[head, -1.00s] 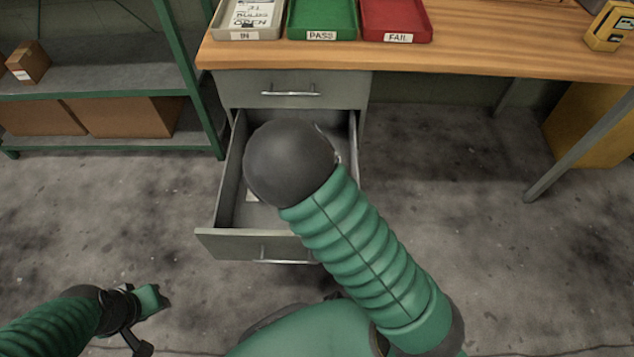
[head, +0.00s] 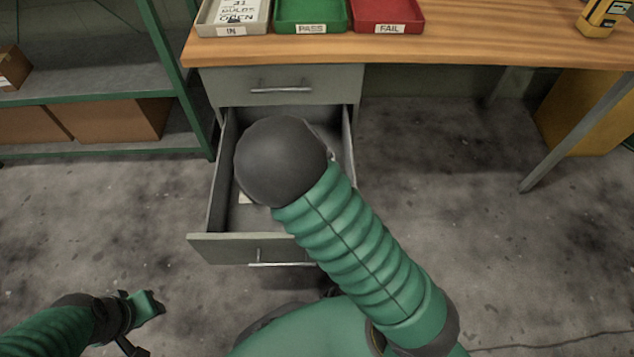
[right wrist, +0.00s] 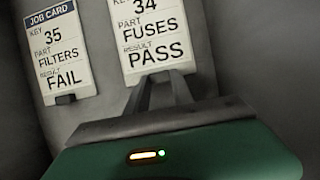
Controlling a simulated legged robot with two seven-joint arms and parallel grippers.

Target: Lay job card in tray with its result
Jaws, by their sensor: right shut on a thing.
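In the right wrist view my right gripper (right wrist: 162,85) is shut on the lower edge of a white job card (right wrist: 150,40) reading 34, FUSES, PASS. A second job card (right wrist: 58,50) reading 35, FILTERS, FAIL is beside it, apart from the fingers. In the head view my right arm reaches over the open drawer (head: 222,246) and hides its gripper and most of the drawer's inside. The green PASS tray (head: 311,29), red FAIL tray (head: 388,29) and grey IN tray (head: 232,30) stand on the bench. My left gripper (head: 148,318) is low at the left; its jaws are unclear.
A card (head: 238,10) reading 31, BULBS, OPEN lies in the IN tray. A yellow device (head: 602,18) stands at the bench's right. A green shelf (head: 90,85) with boxes is at the left. The wooden bench top (head: 480,50) is clear right of the trays.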

